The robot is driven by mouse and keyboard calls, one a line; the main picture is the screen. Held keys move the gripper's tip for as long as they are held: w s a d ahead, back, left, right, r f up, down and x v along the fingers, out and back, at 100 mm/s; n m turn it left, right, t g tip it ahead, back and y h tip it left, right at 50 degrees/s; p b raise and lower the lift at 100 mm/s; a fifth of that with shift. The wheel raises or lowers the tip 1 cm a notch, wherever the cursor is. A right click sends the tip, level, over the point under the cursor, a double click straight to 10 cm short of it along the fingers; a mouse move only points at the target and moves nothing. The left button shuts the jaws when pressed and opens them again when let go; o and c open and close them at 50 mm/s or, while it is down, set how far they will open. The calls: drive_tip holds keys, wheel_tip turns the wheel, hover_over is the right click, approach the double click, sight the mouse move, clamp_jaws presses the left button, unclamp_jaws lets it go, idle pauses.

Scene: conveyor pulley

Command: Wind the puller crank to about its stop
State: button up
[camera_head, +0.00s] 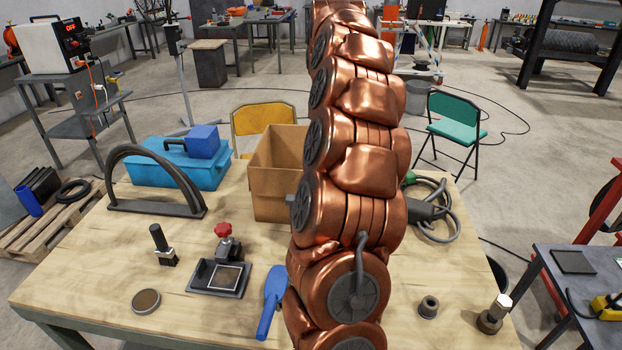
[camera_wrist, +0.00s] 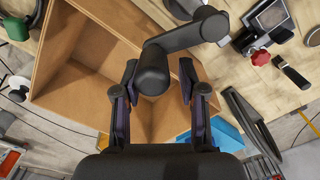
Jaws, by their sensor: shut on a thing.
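In the wrist view my gripper (camera_wrist: 158,82) has its two fingers on either side of the dark, rounded grip of the puller crank (camera_wrist: 152,70). It is shut on that grip. The dark crank arm (camera_wrist: 188,37) runs from the grip up and right to a rounded end. A grey metal part, perhaps of the puller, shows partly at the top edge behind it. In the head view my copper-coloured arm hides the crank, the puller and my gripper.
The box lies beneath the gripper in the wrist view.

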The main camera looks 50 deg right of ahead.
drive_tip(key=shift+a+f, duration=0.1)
drive_tip(key=shift+a, duration=0.05)
drive_tip(key=o, duration=0.6)
drive_tip(key=shift+a, duration=0.1)
drive_tip(key=shift+r, duration=0.2)
drive_tip(key=r+p, duration=0.1)
drive_tip(key=r, duration=0.2)
drive_tip(key=r+p, duration=0.2)
drive_tip(key=r, duration=0.2)
drive_tip(key=shift+d+p, duration=0.2)
drive_tip(key=shift+p, duration=0.1)
drive_tip(key=shift+f, duration=0.1)
